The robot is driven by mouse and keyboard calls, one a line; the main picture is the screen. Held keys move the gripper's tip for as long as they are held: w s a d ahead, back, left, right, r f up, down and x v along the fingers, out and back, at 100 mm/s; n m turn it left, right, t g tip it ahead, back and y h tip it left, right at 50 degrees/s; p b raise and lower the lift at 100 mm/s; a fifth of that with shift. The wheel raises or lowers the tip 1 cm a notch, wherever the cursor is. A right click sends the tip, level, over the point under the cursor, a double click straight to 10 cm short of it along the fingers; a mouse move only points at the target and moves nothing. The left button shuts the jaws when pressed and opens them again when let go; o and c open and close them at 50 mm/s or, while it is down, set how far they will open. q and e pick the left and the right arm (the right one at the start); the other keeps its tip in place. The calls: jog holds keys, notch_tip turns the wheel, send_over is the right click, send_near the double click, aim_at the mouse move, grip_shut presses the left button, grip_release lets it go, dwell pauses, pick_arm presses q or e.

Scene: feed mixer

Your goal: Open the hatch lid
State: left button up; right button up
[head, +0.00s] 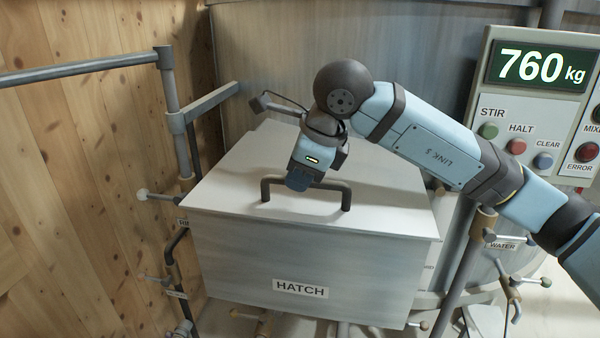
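The hatch is a grey metal box with a "HATCH" label (300,288) on its front. Its flat, light grey hatch lid (235,185) lies shut on top. A dark bar handle (333,184) stands up from the lid near its front edge. My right gripper (298,183) points down at the middle of this handle. Its dark blue fingers overlap the bar and hide part of it. I cannot tell whether they are closed around the bar or only beside it. My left gripper is not in view.
A control panel (540,110) reading 760 kg stands at the right, with several buttons. A metal rail (80,72) and post run along the wooden wall at the left. Pipes and valves, one labelled WATER (503,245), are to the right of the hatch.

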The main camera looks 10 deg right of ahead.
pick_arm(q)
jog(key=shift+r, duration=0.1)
pick_arm(e)
jog(key=shift+r, duration=0.1)
grip_shut()
jog(key=shift+w+r, duration=0.1)
jog(key=shift+r, duration=0.15)
pick_arm(q)
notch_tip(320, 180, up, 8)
jog(key=p, duration=0.8)
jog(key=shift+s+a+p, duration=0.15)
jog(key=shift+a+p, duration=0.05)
jog(key=shift+p, duration=0.15)
pick_arm(e)
jog(key=w+d+r+g, duration=0.1)
jog(key=w+r, duration=0.3)
jog(key=r, duration=0.4)
jog(key=w+d+r+g+y, duration=0.1)
jog(key=w+r, duration=0.3)
jog(key=r, duration=0.4)
jog(key=shift+w+d+r+m+g, duration=0.25)
jog(key=shift+w+d+m+g, duration=0.2)
jog(key=shift+g, duration=0.45)
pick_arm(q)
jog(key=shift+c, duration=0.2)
